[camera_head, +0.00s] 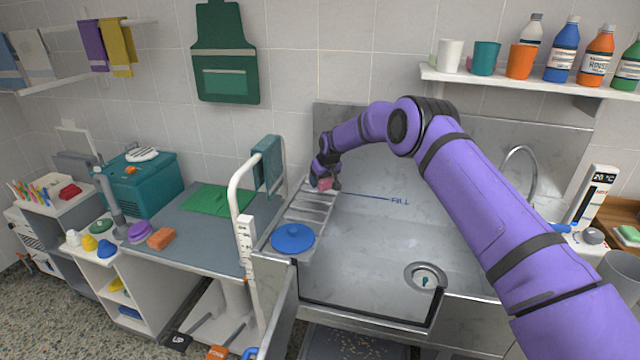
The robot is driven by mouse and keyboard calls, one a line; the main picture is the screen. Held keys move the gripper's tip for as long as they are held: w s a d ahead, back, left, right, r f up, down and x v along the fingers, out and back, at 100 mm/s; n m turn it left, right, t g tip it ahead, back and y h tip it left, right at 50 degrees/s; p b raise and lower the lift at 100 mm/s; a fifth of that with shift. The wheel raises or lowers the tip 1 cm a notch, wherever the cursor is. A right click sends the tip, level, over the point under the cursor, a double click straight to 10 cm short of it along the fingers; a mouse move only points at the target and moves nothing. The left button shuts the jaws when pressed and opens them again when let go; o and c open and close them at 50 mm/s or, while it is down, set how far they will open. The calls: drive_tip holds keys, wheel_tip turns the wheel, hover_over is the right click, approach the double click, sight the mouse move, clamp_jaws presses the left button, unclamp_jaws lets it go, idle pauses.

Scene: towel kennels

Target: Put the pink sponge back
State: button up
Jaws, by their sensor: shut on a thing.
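A small pink sponge (325,184) shows at the end of my arm, above the left back part of the steel sink unit. My gripper (327,182) is shut on it, pointing down near the ribbed drainboard (308,208). The fingers are small and dark here, and partly cover the sponge. I cannot tell whether the sponge touches the drainboard.
A blue round lid (293,238) lies on the drainboard's front. The sink basin (380,255) is open, with a drain (426,277) at right. An orange sponge (161,239) lies on the grey table.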

drive_tip(key=shift+w+a+f, duration=0.1)
drive_tip(key=shift+w+a, duration=0.05)
drive_tip(key=shift+w, duration=0.85)
drive_tip(key=shift+w+a+f, duration=0.1)
drive_tip(key=shift+w+a, duration=0.05)
drive_tip(key=shift+w, duration=0.8)
drive_tip(key=shift+w, duration=0.1)
drive_tip(key=shift+f, duration=1.75)
drive_tip(key=shift+f, duration=0.1)
drive_tip(key=o, duration=0.9)
drive_tip(key=shift+c, duration=0.2)
drive_tip(key=v, duration=1.2)
drive_tip(key=shift+d, duration=0.1)
